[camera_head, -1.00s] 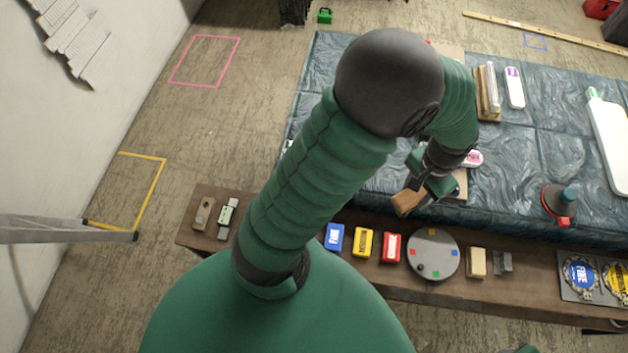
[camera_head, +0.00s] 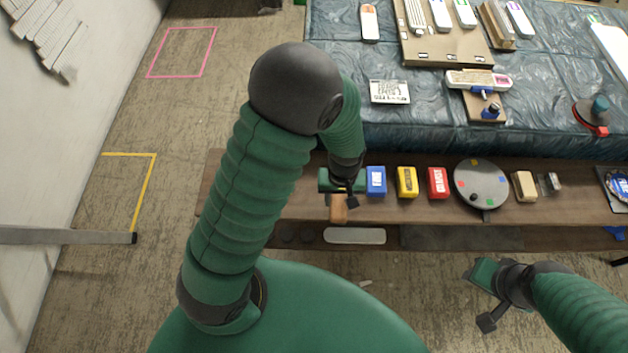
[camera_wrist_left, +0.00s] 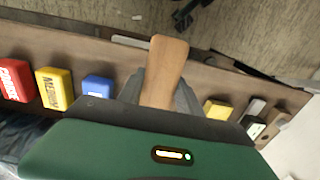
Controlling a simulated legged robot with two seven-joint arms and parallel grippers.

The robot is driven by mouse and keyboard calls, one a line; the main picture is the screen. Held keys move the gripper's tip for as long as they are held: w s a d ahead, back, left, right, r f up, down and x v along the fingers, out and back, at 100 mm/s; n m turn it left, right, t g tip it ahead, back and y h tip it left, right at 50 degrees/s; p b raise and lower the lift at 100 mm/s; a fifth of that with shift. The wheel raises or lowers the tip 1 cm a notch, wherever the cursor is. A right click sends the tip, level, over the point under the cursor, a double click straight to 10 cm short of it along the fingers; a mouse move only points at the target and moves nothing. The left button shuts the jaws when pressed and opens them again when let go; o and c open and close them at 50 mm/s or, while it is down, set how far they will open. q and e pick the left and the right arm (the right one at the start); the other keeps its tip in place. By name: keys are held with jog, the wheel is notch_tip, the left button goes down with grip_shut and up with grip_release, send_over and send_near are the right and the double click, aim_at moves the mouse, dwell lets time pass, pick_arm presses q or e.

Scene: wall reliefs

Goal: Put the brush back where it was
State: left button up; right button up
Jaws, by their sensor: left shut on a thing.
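My left gripper (camera_head: 340,200) is shut on the brush (camera_head: 338,212), of which only a wooden handle shows. The handle also shows in the left wrist view (camera_wrist_left: 166,70), sticking out between the dark fingers. The brush's other end is hidden. The gripper is over the wooden bench (camera_head: 290,205), left of the blue block (camera_head: 376,181). I cannot tell whether the brush touches the bench. My right gripper (camera_head: 483,300) is low at the right, in front of the bench; its jaw opening is unclear.
Yellow (camera_head: 407,182) and red (camera_head: 438,183) blocks, a round grey disc (camera_head: 481,184) and a tan block (camera_head: 524,186) line the bench. Behind it, a blue-covered table (camera_head: 350,120) holds reliefs and tools. A pale strip (camera_head: 355,236) lies below the bench's front edge.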

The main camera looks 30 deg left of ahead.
pick_arm(q)
jog(key=w+a, duration=0.1)
jog(key=a, duration=0.2)
jog(key=w+a+f, duration=0.1)
jog(key=a, duration=0.3)
jog(key=w+a, duration=0.2)
jog(key=a, duration=0.1)
jog(key=shift+w+a+f, duration=0.1)
jog(key=shift+a+f, duration=0.1)
jog(key=shift+a, duration=0.1)
jog(key=shift+w+a, duration=0.2)
jog(key=shift+a, duration=0.05)
jog(key=shift+f+b, duration=0.3)
notch_tip(320, 180, down, 3)
jog(key=shift+r, duration=0.15)
jog(key=shift+a, duration=0.25)
jog(key=o, duration=0.9)
jog(key=shift+o, duration=1.4)
jog(key=shift+d, duration=0.2)
pick_arm(e)
jog(key=shift+w+a+f, duration=0.1)
jog(key=shift+a+f, duration=0.3)
jog(key=shift+f, duration=0.05)
